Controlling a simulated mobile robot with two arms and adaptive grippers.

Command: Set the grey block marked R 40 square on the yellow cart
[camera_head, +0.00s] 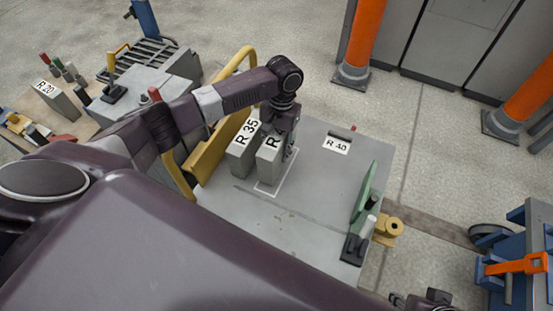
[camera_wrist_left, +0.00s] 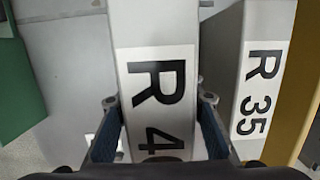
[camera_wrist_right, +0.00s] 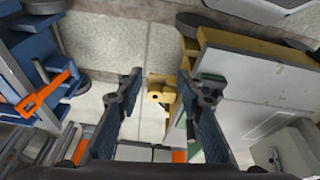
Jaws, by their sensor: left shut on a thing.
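The grey block marked R 40 (camera_head: 268,164) is upright over the white outline (camera_head: 284,183) on the yellow cart's grey top (camera_head: 240,222). In the head view only the R of its label shows; the left wrist view shows its label up close (camera_wrist_left: 158,60). My left gripper (camera_head: 281,143) is shut on this block, a finger on each side. I cannot tell whether its base touches the top. My right gripper (camera_wrist_right: 160,96) is open and empty, off the cart's near right side.
A grey block marked R 35 (camera_head: 240,162) stands close on the left of R 40, by the yellow rail (camera_head: 208,152). A green plate (camera_head: 364,190) stands at the right edge. The top's middle is clear.

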